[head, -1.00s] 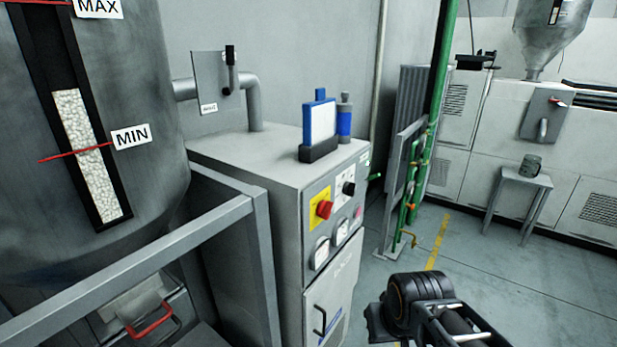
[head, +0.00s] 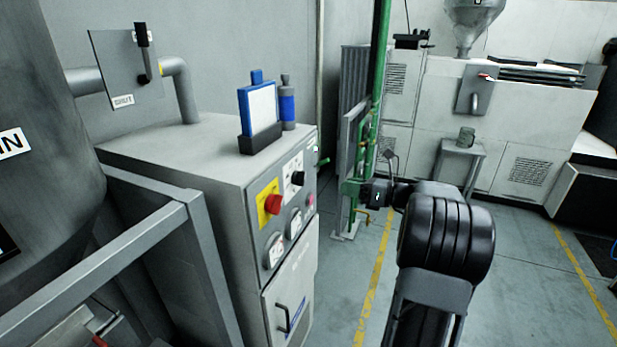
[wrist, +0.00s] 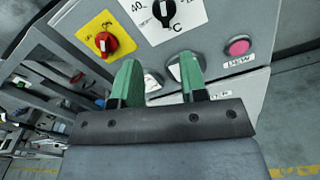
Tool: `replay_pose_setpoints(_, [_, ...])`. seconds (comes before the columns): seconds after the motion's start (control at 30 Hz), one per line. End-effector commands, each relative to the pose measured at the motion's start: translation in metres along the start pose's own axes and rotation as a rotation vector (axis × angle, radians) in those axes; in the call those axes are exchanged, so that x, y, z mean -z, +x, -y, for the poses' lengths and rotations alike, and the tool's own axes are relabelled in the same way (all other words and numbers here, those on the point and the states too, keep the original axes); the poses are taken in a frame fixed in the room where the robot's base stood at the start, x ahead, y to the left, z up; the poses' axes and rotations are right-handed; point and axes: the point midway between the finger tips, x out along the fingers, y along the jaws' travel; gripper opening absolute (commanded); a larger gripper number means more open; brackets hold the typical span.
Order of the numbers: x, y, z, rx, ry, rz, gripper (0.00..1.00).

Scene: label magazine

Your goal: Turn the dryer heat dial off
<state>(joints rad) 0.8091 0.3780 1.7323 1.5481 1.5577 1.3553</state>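The dryer cabinet (head: 170,163) stands left of centre in the head view. The heat dial is a black knob (head: 298,178) on a white plate on its control panel, right of a red knob (head: 273,204) on a yellow plate. In the wrist view the black dial (wrist: 164,11), with a "40" and "°C" scale, is at the top, beyond my fingertips. My gripper (wrist: 158,76) has two green fingers, apart and with nothing between them. In the head view my gripper (head: 352,187) is right of the panel, clear of the dial; its fingers blend with green pipes.
Two gauges and a pink button (wrist: 238,47) sit below the knobs. A blue-framed board (head: 259,110) and a blue-banded bottle (head: 288,108) stand on the cabinet. Green pipes (head: 376,90) rise behind my arm. A grey frame (head: 205,265) is at left. Floor to the right is open.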

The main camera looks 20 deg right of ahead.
Motion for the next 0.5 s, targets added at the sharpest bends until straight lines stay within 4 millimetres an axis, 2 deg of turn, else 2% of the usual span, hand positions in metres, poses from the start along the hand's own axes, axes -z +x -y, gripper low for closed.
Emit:
replay_pose_setpoints(0.07, [-0.003,0.002,0.005,0.005,0.022,0.026,0.39])
replay_pose_setpoints(0.17, [-0.005,0.015,0.006,0.006,0.029,0.034,0.39])
replay_pose_setpoints(0.5, [-0.007,0.08,0.006,0.006,0.027,0.031,0.39])
